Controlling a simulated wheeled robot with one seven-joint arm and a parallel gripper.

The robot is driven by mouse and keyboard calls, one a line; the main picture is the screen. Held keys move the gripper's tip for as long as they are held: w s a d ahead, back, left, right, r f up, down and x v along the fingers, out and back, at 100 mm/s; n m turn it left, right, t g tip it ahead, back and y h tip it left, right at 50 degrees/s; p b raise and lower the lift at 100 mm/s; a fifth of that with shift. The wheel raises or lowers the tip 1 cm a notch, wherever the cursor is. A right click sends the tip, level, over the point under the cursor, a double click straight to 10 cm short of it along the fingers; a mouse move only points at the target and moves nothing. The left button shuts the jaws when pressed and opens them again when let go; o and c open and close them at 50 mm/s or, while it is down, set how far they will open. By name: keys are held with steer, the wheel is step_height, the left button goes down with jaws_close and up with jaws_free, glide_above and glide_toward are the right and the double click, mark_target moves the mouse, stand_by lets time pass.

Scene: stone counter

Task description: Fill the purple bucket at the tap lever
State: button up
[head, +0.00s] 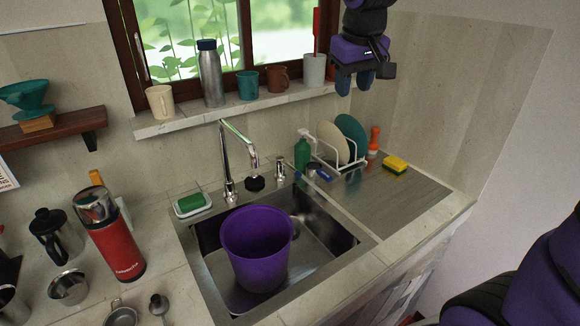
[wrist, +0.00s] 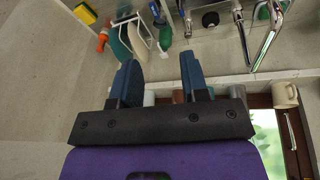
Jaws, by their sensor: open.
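The purple bucket (head: 256,262) stands upright in the steel sink, its open mouth facing up. The chrome tap (head: 223,160) rises behind the sink, and its spout reaches towards the bucket's back rim. No water stream shows. A short chrome fitting (head: 280,168) stands right of the tap; I cannot tell whether it is the lever. My gripper (head: 354,88) hangs high at the upper right, before the wall and window, well away from bucket and tap. In the wrist view my gripper (wrist: 159,63) is open and empty, with the tap (wrist: 268,38) at the upper right. The bucket is not in that view.
The sink (head: 319,263) has a drainboard on its right with a plate rack (head: 330,152), green bottle (head: 302,154) and yellow sponge (head: 395,165). A red flask (head: 117,249) stands left. Mugs and a steel bottle (head: 210,78) line the window sill (head: 190,122).

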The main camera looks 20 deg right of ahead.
steer(key=w+a+f+n+g, duration=0.1)
steer(key=w+a+f, duration=0.1)
steer(key=w+f, duration=0.45)
steer(key=w+a+f, duration=0.1)
steer(key=w+f, duration=0.2)
steer(key=w, duration=0.6)
steer(key=n+g+h, duration=0.1)
steer(key=g, duration=0.1)
glide_toward(291, 168)
steer(key=shift+t, duration=0.3)
steer(key=f, duration=0.3)
steer(key=d+f, duration=0.1)
steer(key=f, duration=0.5)
steer(key=shift+w+d, duration=0.25)
steer(key=shift+d, duration=0.05)
jaws_close()
